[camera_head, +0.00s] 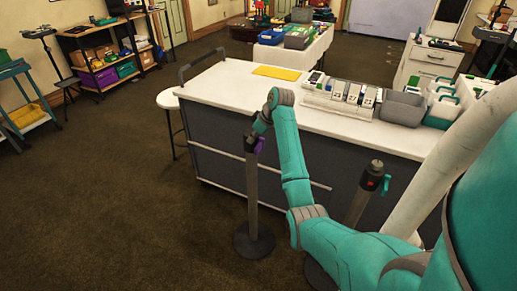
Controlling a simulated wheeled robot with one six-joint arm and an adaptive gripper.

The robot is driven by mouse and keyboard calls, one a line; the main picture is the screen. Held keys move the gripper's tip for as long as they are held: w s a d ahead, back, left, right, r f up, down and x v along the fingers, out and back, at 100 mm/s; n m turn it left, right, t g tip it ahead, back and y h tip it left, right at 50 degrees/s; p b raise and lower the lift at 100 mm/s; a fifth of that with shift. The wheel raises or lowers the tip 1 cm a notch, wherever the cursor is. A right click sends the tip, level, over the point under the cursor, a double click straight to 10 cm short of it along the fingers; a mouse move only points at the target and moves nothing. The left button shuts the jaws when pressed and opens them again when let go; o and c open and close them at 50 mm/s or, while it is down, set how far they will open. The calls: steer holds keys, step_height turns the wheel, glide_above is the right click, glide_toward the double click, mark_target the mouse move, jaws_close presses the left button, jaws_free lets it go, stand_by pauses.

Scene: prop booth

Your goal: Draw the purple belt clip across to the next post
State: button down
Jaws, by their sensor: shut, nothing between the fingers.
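The purple belt clip (260,145) is at the top of the left post (252,195), a grey post on a round dark base. My gripper (256,135) is at that post's head, right by the clip. It is small and partly hidden by my wrist; its fingers look shut, with nothing seen held. I cannot tell whether it touches the clip. The other post (361,201) stands to the right, with a dark head, a red mark and a teal clip (386,185) on its right side. My arm hides part of the space between the posts.
A white-topped counter (225,88) stands behind both posts, carrying a yellow sheet (277,72), a row of devices (342,97) and a grey bin (401,108). A round white stool (168,99) is at its left end. Carpet at left front is clear.

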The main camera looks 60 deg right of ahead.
mark_target(259, 147)
steer(key=shift+f, duration=2.7)
steer(key=shift+s, duration=0.1)
